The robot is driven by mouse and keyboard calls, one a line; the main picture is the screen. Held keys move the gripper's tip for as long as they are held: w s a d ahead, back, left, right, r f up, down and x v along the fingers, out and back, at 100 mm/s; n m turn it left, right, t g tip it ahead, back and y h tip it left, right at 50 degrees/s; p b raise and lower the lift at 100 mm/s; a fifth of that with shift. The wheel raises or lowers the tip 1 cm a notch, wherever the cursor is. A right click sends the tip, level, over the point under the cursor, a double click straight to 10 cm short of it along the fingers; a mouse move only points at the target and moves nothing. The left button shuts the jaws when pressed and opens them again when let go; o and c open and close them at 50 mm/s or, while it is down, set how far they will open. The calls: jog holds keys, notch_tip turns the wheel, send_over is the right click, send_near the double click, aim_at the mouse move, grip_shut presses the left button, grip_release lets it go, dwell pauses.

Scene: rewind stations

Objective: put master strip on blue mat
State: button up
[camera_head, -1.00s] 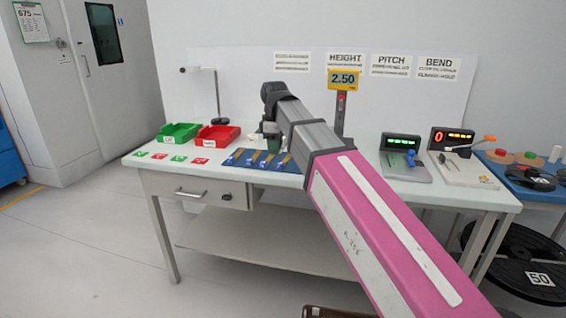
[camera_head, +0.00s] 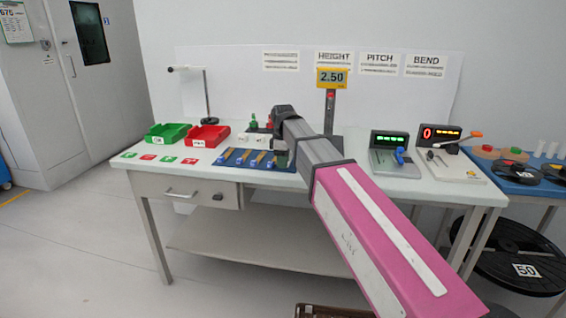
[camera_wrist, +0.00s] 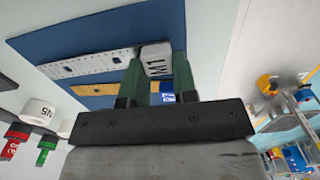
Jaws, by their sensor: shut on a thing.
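The blue mat (camera_head: 229,161) lies at the front of the bench, with several blue-ended, gold-coloured strips on it. It also shows in the wrist view (camera_wrist: 110,25). My gripper (camera_head: 281,157) is over the mat's right end. In the wrist view my gripper (camera_wrist: 158,80) is shut, its green fingers on either side of a white block marked M1 (camera_wrist: 156,57). A pale strip with holes (camera_wrist: 90,63) runs left from this block, which looks like the end of the master strip. I cannot tell whether it touches the mat. In the head view the arm and gripper hide it.
White blocks with red and green tops (camera_head: 256,138) stand behind the mat. A green bin (camera_head: 168,133) and a red bin (camera_head: 207,137) are to the left.

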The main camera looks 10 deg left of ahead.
jog(key=shift+f, duration=0.35)
jog(key=o, duration=0.9)
jog(key=shift+r, duration=0.15)
notch_tip(320, 180, up, 12)
